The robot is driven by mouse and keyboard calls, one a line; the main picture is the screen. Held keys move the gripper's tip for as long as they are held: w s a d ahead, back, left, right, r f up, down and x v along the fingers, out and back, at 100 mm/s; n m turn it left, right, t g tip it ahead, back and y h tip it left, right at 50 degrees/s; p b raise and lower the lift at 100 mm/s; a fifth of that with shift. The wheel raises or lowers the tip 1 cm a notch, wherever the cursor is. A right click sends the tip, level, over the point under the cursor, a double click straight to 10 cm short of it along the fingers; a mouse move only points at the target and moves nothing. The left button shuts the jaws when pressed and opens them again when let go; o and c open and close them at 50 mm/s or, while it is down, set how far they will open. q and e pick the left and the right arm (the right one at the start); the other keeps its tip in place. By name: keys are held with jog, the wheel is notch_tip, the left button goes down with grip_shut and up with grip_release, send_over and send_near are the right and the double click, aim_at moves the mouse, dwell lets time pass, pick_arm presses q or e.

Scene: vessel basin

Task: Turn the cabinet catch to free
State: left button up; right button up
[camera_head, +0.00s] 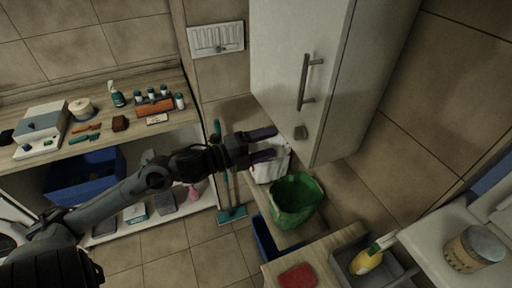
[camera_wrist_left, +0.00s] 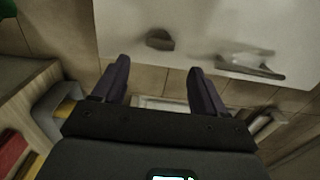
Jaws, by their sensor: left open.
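The cabinet catch (camera_head: 300,132) is a small dark knob low on the front of the white wall cabinet (camera_head: 285,55), below its bar handle (camera_head: 305,82). My left gripper (camera_head: 274,144) is open and empty, its dark purple fingers pointing right, just left of the catch in the picture. In the left wrist view the catch (camera_wrist_left: 160,39) shows beyond the gap between the open fingers (camera_wrist_left: 158,70), apart from them. The handle (camera_wrist_left: 250,65) lies to its right there. My right gripper is not in view.
A green bin (camera_head: 297,200) and a white container (camera_head: 268,168) stand below the cabinet. A shelf (camera_head: 60,160) with bottles and a blue crate (camera_head: 85,180) is at the left. A grey tray (camera_head: 372,268) with a yellow spray bottle (camera_head: 368,260) is at lower right.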

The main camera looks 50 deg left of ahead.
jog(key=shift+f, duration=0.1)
pick_arm(q)
jog(key=v, duration=0.2)
jog(key=shift+s+a, duration=0.1)
jog(key=shift+s, duration=0.25)
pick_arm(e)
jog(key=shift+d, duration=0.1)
